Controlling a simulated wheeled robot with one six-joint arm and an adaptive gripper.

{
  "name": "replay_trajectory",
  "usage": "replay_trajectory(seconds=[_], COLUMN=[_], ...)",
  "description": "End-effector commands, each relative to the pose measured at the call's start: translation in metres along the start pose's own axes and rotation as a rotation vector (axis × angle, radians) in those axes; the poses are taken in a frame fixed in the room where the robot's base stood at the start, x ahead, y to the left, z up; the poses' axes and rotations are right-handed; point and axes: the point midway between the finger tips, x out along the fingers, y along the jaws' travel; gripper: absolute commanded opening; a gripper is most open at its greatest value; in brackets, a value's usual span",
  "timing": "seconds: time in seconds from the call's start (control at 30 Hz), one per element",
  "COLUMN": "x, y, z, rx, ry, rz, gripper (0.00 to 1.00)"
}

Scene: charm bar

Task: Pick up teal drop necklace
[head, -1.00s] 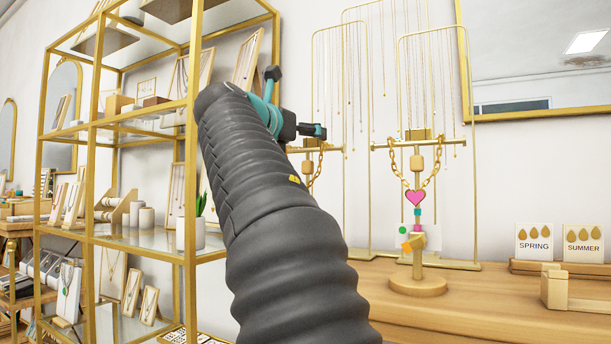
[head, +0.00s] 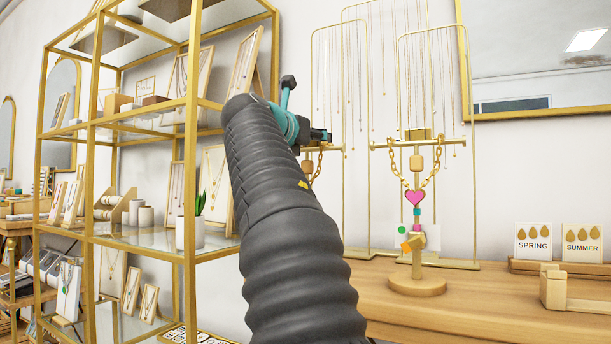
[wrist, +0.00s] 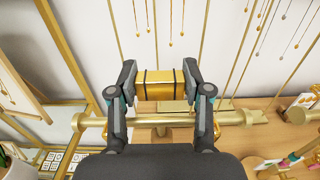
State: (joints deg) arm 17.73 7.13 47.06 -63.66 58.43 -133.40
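My gripper (wrist: 159,84) is open, its two fingers on either side of a gold block (wrist: 159,91) with dark bands. Any gap between pads and block is too small to make out. The block sits by the gold crossbar (wrist: 232,118) of a stand. In the head view my gripper (head: 322,137) is partly hidden behind my arm, at a stand with a gold chain (head: 318,165). I cannot make out a teal drop; my arm hides most of that stand.
Tall gold racks (head: 399,90) with thin necklaces stand behind. A glass shelf unit (head: 91,150) is at left. SPRING (head: 534,243) and SUMMER (head: 582,243) cards stand at right.

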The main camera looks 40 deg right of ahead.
Motion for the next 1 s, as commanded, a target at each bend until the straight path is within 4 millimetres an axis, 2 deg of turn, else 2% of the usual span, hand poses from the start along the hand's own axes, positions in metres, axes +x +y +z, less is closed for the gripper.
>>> replay_trajectory(seconds=[0.47, 0.77, 0.8, 1.0], x=[0.000, -0.001, -0.012, -0.062], y=[0.000, 0.000, 0.001, 0.001], z=[0.007, 0.044, 0.036, 0.035], rx=[0.000, 0.002, 0.001, 0.002], ry=[-0.001, -0.001, -0.001, -0.002], rz=[0.000, 0.001, 0.004, 0.007], gripper=[0.00, 0.00, 0.00, 0.00])
